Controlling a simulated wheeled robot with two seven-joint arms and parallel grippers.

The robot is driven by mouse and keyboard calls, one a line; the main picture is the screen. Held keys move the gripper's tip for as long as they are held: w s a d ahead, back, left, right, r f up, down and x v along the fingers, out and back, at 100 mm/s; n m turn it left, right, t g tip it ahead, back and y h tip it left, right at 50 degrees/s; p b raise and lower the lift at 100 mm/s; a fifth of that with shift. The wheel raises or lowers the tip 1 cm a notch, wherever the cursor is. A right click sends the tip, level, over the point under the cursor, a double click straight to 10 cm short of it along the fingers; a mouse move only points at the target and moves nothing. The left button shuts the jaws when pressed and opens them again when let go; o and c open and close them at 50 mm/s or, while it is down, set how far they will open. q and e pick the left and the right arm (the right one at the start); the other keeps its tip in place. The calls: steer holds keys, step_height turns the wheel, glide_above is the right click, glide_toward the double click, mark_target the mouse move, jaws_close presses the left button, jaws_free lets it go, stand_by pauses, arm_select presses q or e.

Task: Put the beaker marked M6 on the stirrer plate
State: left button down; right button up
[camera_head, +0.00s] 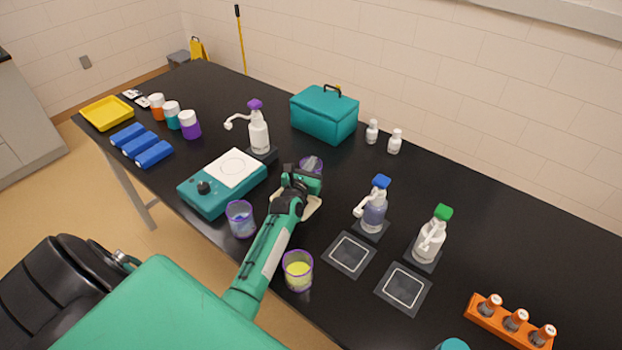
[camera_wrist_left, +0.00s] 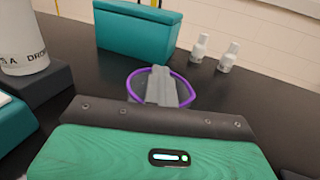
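A clear beaker with a purple rim (camera_head: 311,162) is at the tip of my left gripper (camera_head: 303,180). In the left wrist view its purple rim (camera_wrist_left: 133,80) rings the grey fingertips (camera_wrist_left: 163,90), which are close together. Whether they pinch its wall is unclear. The teal stirrer (camera_head: 206,203) has a white top plate (camera_head: 235,168), which is bare. Two more purple-rimmed beakers stand in front: one with bluish contents (camera_head: 240,218), one with yellow liquid (camera_head: 298,270). No M6 mark is readable on any of them. My right gripper is out of view.
A white wash bottle with a purple cap (camera_head: 258,132) stands behind the stirrer. A teal box (camera_head: 323,114) is behind the gripper. Blue-capped (camera_head: 374,208) and green-capped (camera_head: 431,238) bottles stand to the right.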

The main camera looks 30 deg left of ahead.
arm_select(q)
steer(key=c, duration=2.1)
jaws_free()
steer(key=o, duration=1.7)
steer(key=shift+o, duration=0.2)
